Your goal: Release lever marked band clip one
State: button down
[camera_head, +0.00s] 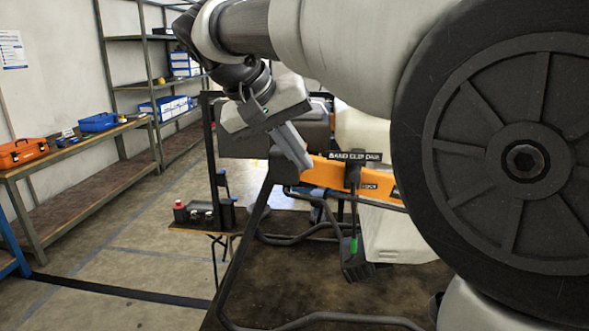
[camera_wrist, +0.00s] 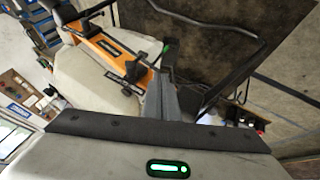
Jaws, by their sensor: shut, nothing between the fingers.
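A black label reading "BAND CLIP" (camera_head: 353,156), its last word not clearly legible, sits on a dark fitting across the orange beam (camera_head: 322,173). A dark stem (camera_head: 354,212) hangs below it, with a green mark near its lower end; I cannot tell which part is the lever. My gripper (camera_head: 303,163) is shut and empty, angled down at the beam's left end, just left of the label; contact cannot be told. In the wrist view, my gripper (camera_wrist: 161,92) points toward the orange beam (camera_wrist: 98,38), with a dark fitting (camera_wrist: 133,69) close to the left of the fingers.
Black tubular frame (camera_head: 262,205) runs around the beam and over the dark tabletop (camera_head: 320,290). A pale tank (camera_head: 395,235) stands behind the stem. A large black wheel-like disc (camera_head: 525,160) blocks the right. A bench (camera_head: 75,150) with orange and blue cases stands left.

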aim_at(353, 184)
jog(key=shift+w+d+f+b, duration=0.15)
jog(key=shift+w+d+f, duration=0.4)
jog(key=shift+d+f, duration=0.75)
jog(key=shift+w+d+f+b, duration=0.1)
jog(key=shift+w+d+f, duration=0.5)
jog(key=shift+d+f, duration=0.7)
jog(key=shift+w+d+f+b, duration=0.15)
jog(key=shift+w+d+f, duration=0.4)
jog(key=shift+d+f, duration=0.75)
jog(key=shift+w+d+r, duration=0.1)
jog(key=shift+d+r, duration=0.1)
jog(key=shift+d, duration=0.05)
jog(key=shift+h, duration=0.3)
